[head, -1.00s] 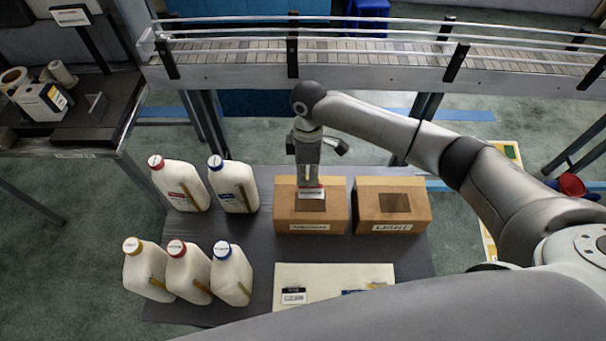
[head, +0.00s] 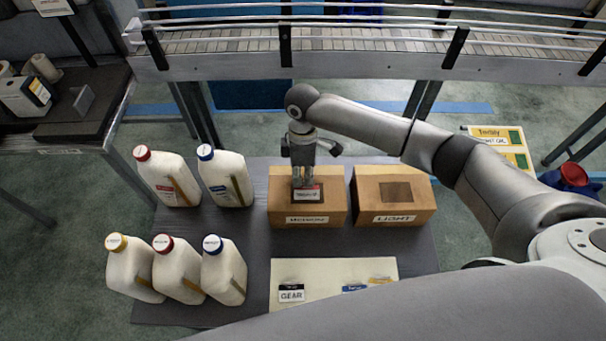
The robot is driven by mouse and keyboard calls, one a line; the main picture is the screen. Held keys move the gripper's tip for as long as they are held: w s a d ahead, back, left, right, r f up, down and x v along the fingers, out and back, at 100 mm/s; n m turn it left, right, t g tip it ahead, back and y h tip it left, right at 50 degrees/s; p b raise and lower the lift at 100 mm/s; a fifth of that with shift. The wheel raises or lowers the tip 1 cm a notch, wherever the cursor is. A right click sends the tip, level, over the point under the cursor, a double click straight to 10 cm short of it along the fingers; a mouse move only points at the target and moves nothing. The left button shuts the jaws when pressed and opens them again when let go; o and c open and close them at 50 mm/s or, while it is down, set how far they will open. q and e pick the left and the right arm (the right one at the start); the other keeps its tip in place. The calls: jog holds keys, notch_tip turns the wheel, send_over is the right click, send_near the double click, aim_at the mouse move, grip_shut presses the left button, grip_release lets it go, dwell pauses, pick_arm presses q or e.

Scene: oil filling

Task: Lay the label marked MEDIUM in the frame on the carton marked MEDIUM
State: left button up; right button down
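The carton marked MEDIUM (head: 335,209) is a brown box with a white name strip on its front and a dark square frame on top. My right gripper (head: 306,184) points straight down over that frame. My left gripper is not in view.
The carton marked LIGHT (head: 420,199) stands close to the right. Several white jugs (head: 178,272) stand at left. A pale sheet (head: 325,273) in front bears other labels, one reading GEAR (head: 291,293). A conveyor (head: 370,62) runs behind.

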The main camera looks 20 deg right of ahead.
dwell(0.3)
jog(key=shift+p, duration=0.35)
jog(key=shift+f, duration=0.1)
dwell(0.3)
jog(key=c, duration=1.6)
grip_release()
jog(key=shift+o, duration=0.4)
jog(key=o, duration=0.4)
jog(key=shift+c, duration=0.2)
